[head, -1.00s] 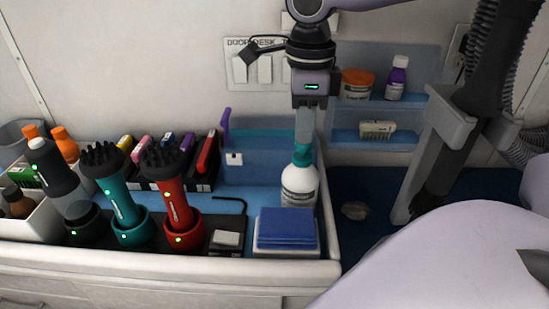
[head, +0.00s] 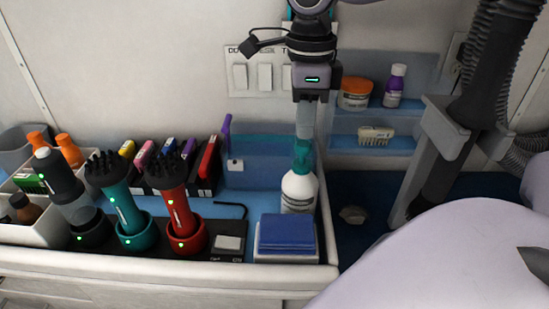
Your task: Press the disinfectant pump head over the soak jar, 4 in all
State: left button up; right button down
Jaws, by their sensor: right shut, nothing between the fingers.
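The disinfectant bottle, white with a grey label (head: 299,190), stands upright at the right end of the counter. Its teal pump head (head: 302,152) is on top. My right gripper (head: 304,134) points straight down with its fingers shut and empty. The fingertips are right at the top of the pump head; I cannot tell whether they touch it. I cannot make out a soak jar for certain. My left gripper is out of view.
A blue-topped white box (head: 286,234) sits just in front of the bottle. Red (head: 181,215) and teal (head: 126,205) grooming tools stand in docks to the left.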

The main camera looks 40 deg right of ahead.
dwell(0.4)
notch_tip(320, 180, up, 6)
jog(key=p, duration=0.4)
dwell(0.7)
